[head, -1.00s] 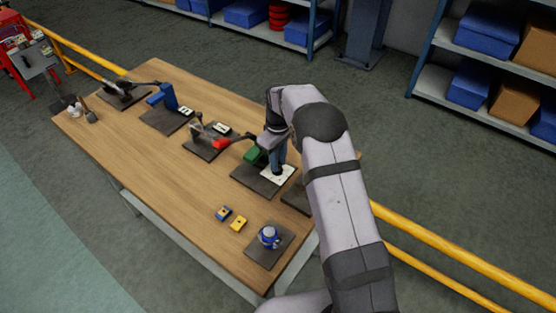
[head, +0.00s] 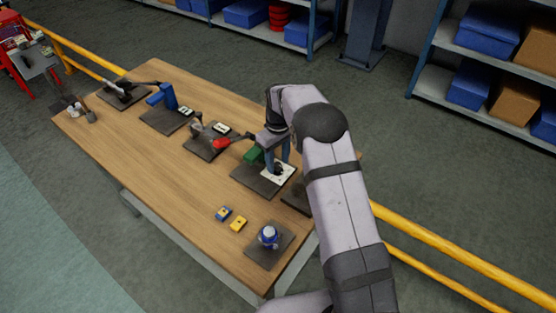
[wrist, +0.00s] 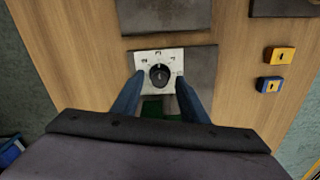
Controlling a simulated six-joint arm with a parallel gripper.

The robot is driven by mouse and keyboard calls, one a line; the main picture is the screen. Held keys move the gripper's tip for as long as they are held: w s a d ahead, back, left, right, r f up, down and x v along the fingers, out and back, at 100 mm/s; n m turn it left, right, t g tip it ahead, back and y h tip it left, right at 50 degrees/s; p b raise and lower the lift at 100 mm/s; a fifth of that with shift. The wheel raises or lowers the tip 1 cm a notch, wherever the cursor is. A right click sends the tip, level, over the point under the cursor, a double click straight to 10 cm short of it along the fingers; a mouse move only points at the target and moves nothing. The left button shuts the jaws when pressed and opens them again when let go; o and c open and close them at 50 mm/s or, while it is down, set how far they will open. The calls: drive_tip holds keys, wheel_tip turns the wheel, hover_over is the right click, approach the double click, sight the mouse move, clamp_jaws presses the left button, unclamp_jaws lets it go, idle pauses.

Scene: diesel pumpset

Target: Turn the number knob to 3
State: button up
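The number knob (wrist: 159,75) is a round black dial on a white plate (wrist: 144,60) with printed marks around its upper side. A pale pointer mark shows on the knob, but the numbers are too small to read surely. In the wrist view my gripper (wrist: 160,82) has its two blue fingers spread apart, one on each side of the knob, with gaps between. In the head view my gripper (head: 276,168) is above the white plate (head: 288,176), fingers pointing down. Whether a finger touches the plate cannot be told.

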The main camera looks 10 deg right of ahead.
sight(279, 167)
drive_tip(key=shift+r+b, duration=1.25)
drive_tip(key=shift+r, duration=2.45)
drive_tip(key=shift+s+d+r, duration=0.15)
drive_tip(key=shift+s+r, duration=0.05)
drive_tip(key=shift+s, duration=0.35)
drive_tip(key=s+d+f+m, duration=0.1)
drive_tip(key=s+m, duration=0.2)
drive_tip(key=s, duration=1.2)
drive_tip(key=s+d+m, duration=0.2)
drive_tip(key=s+m, duration=0.1)
drive_tip(key=s, duration=1.2)
drive_tip(key=shift+s+d+f, duration=0.25)
drive_tip(key=shift+f, duration=0.15)
